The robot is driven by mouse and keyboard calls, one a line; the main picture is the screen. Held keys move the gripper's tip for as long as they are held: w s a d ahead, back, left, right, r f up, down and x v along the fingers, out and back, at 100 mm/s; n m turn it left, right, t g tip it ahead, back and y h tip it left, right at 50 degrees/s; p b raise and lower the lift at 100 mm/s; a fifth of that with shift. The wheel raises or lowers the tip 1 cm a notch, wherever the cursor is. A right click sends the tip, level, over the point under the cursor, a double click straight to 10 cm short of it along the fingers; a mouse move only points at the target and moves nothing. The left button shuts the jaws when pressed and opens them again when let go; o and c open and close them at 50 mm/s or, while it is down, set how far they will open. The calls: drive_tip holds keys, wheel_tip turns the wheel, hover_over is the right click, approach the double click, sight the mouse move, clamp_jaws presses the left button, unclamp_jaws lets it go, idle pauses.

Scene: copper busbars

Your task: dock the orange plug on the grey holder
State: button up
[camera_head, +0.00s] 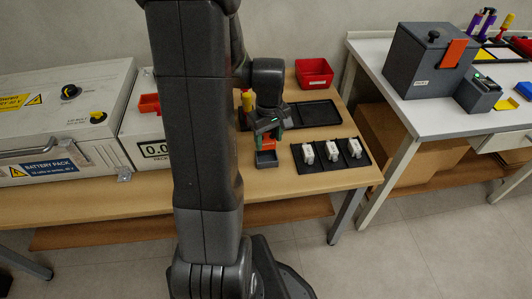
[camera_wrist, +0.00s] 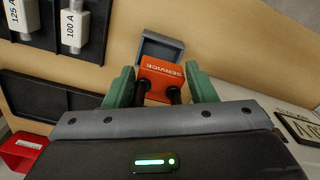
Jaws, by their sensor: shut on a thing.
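The orange plug (camera_wrist: 161,70), marked SERVICE, sits between the green fingers of my gripper (camera_wrist: 160,82) in the wrist view. My gripper is shut on it. Two dark pins or posts show on its near side. The grey holder (camera_wrist: 160,46) is a small open block just beyond the plug, and the plug overlaps its near edge in the picture. In the head view the plug (camera_head: 268,144) is right above the grey holder (camera_head: 266,160) on the wooden table. I cannot tell whether they touch. My gripper hides part of the plug there.
Right of the holder, a black tray (camera_head: 325,170) carries white fuse blocks. Behind are a red bin (camera_head: 313,73) and an empty black tray (camera_head: 316,113). The white battery pack (camera_head: 60,125) stands left. A second table with a dark grey box (camera_head: 426,62) is at right.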

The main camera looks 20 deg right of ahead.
sight(269, 142)
wheel_tip(269, 142, down, 6)
drive_tip(key=shift+f+b, duration=0.25)
drive_tip(key=shift+b, duration=0.35)
drive_tip(key=shift+f, duration=0.1)
drive_tip(key=o, duration=1.3)
wheel_tip(269, 142, up, 12)
drive_tip(key=p, duration=0.2)
drive_tip(key=shift+p, duration=0.35)
drive_tip(key=shift+f+b, duration=0.95)
drive_tip(key=shift+f, duration=3.25)
drive_tip(key=shift+f, duration=0.1)
